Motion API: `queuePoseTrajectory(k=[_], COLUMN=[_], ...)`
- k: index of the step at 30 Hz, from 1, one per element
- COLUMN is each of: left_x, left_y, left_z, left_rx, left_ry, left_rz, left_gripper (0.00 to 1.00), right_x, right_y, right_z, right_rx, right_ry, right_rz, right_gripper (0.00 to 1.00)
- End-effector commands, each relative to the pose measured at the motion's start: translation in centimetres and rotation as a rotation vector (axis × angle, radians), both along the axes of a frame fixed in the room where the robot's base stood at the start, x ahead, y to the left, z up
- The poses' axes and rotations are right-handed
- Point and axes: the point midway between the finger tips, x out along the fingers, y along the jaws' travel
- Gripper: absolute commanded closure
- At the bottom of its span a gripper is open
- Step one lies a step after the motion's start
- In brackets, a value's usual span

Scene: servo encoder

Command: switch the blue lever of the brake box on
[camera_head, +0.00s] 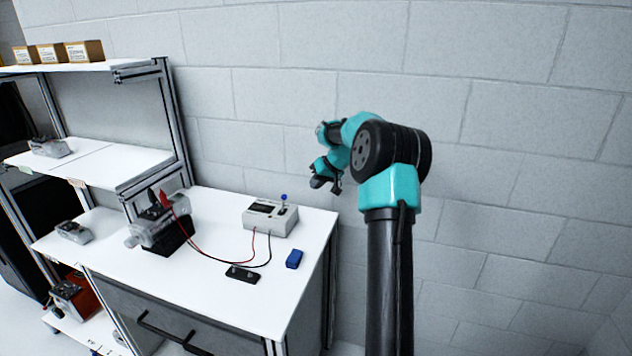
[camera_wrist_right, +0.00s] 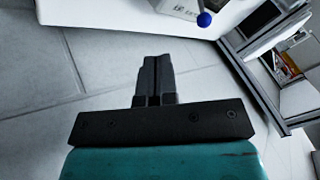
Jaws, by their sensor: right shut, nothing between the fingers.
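The brake box (camera_head: 268,219) is a pale box on the white bench, near its right back corner. Its lever has a blue ball knob (camera_head: 284,198) and stands up from the top. In the right wrist view the blue knob (camera_wrist_right: 204,19) and part of the box (camera_wrist_right: 180,7) show at the top edge. My right gripper (camera_head: 322,184) is to the right of the box, past the bench's right edge, apart from the lever. In the wrist view its fingers (camera_wrist_right: 154,80) are together and empty. My left gripper is not in view.
A motor unit (camera_head: 160,228) with red and black clips stands left of the box; its wires run to the box. A black device (camera_head: 242,274) and a blue block (camera_head: 294,259) lie in front. A shelf frame (camera_head: 172,120) rises at the left, a block wall behind.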

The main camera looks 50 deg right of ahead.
Motion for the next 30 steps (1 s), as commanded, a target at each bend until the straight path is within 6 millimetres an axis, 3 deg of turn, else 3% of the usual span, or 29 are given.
queuePoseTrajectory(k=[12,19,30], left_x=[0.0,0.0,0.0], left_y=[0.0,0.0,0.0], left_z=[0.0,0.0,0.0], left_rx=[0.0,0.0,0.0], left_ry=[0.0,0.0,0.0], left_rz=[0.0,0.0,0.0], left_gripper=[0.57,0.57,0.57], right_x=[4.1,6.0,6.5], right_y=[1.2,3.7,4.3], right_z=[-5.8,-5.0,-4.8], right_rx=[0.001,0.0,0.0], right_ry=[0.001,0.0,0.0], right_rz=[0.001,0.002,0.0], right_gripper=[1.0,1.0,1.0])
